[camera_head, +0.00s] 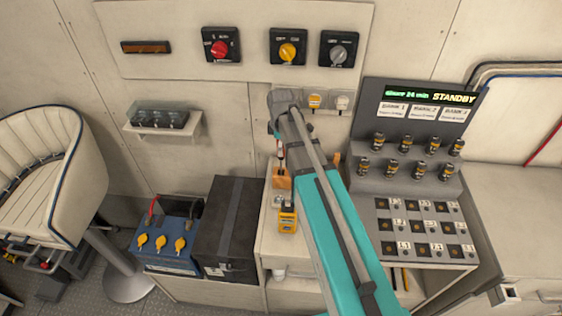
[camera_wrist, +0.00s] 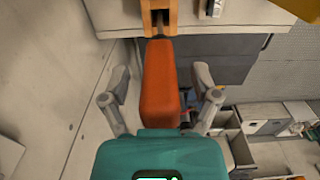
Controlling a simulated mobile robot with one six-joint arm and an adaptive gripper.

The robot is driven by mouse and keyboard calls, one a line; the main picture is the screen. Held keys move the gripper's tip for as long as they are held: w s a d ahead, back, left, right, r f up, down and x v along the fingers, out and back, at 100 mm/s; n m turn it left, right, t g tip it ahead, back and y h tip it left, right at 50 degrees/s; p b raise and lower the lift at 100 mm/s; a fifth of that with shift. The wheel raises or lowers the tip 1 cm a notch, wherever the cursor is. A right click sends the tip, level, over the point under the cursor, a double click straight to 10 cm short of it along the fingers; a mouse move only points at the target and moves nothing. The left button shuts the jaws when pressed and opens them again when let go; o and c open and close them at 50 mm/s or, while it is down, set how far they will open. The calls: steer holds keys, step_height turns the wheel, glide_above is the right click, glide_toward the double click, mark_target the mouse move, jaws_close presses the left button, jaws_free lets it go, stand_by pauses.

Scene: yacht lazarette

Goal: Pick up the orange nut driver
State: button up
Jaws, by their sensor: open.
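The orange nut driver (camera_wrist: 160,85) shows in the wrist view as a thick orange-red handle between the two fingers of my gripper (camera_wrist: 161,76). My gripper is open, with a visible gap between the handle and each finger. The handle's far end is by a wooden holder (camera_wrist: 154,17) at the top of the view. The driver's shaft and tip cannot be made out. In the head view, the wooden holder (camera_head: 281,180) stands on the bench below my wrist, and my arm hides much of the gripper area.
A yellow device (camera_head: 288,221) stands in front of the holder. A dark box (camera_head: 228,232) and a blue battery (camera_head: 165,245) are to the left. A grey console with batteries and numbered slots (camera_head: 420,215) is to the right. The wall with switches (camera_head: 221,46) is behind.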

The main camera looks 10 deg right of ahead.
steer(key=shift+f, duration=0.1)
stand_by(0.6)
jaws_close()
